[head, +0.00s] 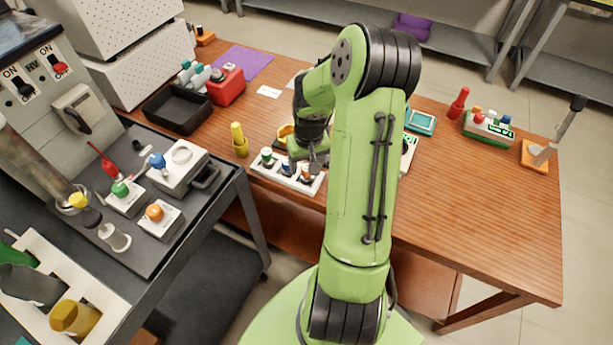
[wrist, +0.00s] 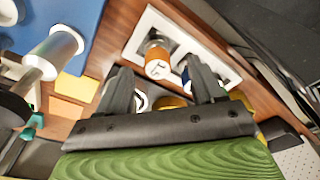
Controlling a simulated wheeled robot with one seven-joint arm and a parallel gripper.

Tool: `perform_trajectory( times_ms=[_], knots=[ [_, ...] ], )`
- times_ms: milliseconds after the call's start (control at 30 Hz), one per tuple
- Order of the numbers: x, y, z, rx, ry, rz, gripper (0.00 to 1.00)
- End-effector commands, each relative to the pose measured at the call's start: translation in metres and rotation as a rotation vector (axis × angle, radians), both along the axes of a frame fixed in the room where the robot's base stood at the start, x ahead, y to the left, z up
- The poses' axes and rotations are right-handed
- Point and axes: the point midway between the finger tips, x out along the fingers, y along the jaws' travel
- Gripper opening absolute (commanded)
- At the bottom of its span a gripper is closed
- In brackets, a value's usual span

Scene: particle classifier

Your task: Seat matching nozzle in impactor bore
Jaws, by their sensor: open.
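A white rack (head: 285,179) at the front edge of the wooden table holds a row of small nozzles: a green-topped one (head: 267,153), a blue one (head: 288,166) and an orange one (head: 307,172). In the wrist view the orange nozzle (wrist: 158,62) stands in the white rack (wrist: 150,28), beyond and between my fingertips, with the dark blue one (wrist: 187,74) beside it, partly behind a finger. My gripper (wrist: 160,75) is open, with nothing visibly held. In the head view it is low over the rack, partly hidden by the wrist. I cannot tell which object is the impactor.
A dark cart (head: 205,205) at left carries small white blocks with green, blue and orange tops. A yellow bottle (head: 239,140) stands left of the rack. A black tray (head: 177,108) and red box (head: 226,84) lie behind.

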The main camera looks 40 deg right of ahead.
Motion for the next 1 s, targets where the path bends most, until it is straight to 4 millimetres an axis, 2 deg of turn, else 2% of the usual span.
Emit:
perform_trajectory(
  times_ms=[100, 200, 467, 567, 900, 1000],
  knots=[
    [0.001, -0.003, -0.027, 0.005, 0.002, -0.002, 0.67],
    [0.003, -0.005, -0.043, 0.004, 0.003, -0.001, 0.67],
    [0.004, -0.006, -0.047, 0.001, 0.001, -0.001, 0.67],
    [0.004, -0.006, -0.046, 0.001, 0.001, -0.001, 0.55],
    [0.005, -0.006, -0.046, -0.001, 0.000, -0.001, 0.04],
    [0.005, -0.006, -0.046, -0.001, 0.000, -0.001, 0.04]
  ],
)
